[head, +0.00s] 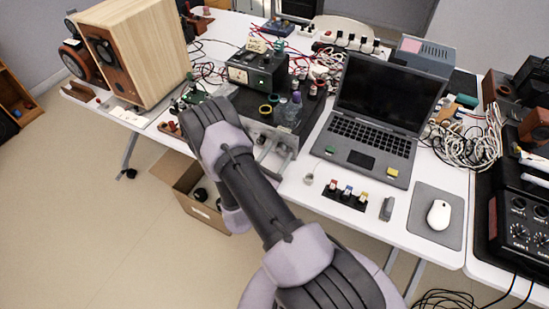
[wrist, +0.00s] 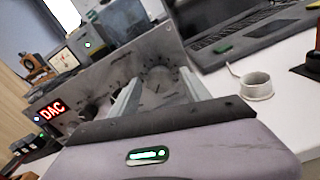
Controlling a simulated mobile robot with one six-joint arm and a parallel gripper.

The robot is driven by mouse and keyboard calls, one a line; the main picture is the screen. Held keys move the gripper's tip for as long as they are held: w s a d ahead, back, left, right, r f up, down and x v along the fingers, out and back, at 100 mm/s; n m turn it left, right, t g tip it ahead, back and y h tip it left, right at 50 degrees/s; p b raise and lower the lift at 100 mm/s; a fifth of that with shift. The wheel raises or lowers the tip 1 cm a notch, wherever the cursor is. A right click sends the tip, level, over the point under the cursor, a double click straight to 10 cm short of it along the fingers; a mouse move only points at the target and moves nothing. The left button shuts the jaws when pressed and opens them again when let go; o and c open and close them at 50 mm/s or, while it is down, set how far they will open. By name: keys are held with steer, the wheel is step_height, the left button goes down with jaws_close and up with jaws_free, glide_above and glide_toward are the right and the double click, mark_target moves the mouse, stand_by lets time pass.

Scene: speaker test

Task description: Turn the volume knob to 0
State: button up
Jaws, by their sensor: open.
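A grey metal front panel (wrist: 100,78) with a red lit "DAC" display (wrist: 51,111) fills the middle of the wrist view. A large round silver knob (wrist: 160,77) with marks around it sits at the panel's right part. It appears to be the volume knob; I cannot read its setting. My gripper (wrist: 160,84) is open, with one finger at each side of this knob. I cannot tell whether the fingers touch it. Smaller dark knobs (wrist: 91,110) sit to its left. In the head view, my arm hides part of the panel (head: 262,134).
An open laptop (head: 375,120) stands right of the panel, with a small metal cup (wrist: 257,86) in front of it. A large wooden speaker (head: 150,50) stands at the left. Red wires and small devices crowd behind. An open cardboard box (head: 185,180) is on the floor.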

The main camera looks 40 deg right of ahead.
steer(key=p+v, duration=0.3)
steer(key=v, duration=1.4)
steer(key=shift+a+p, duration=0.2)
steer(key=shift+p, duration=0.2)
steer(key=shift+s, duration=0.1)
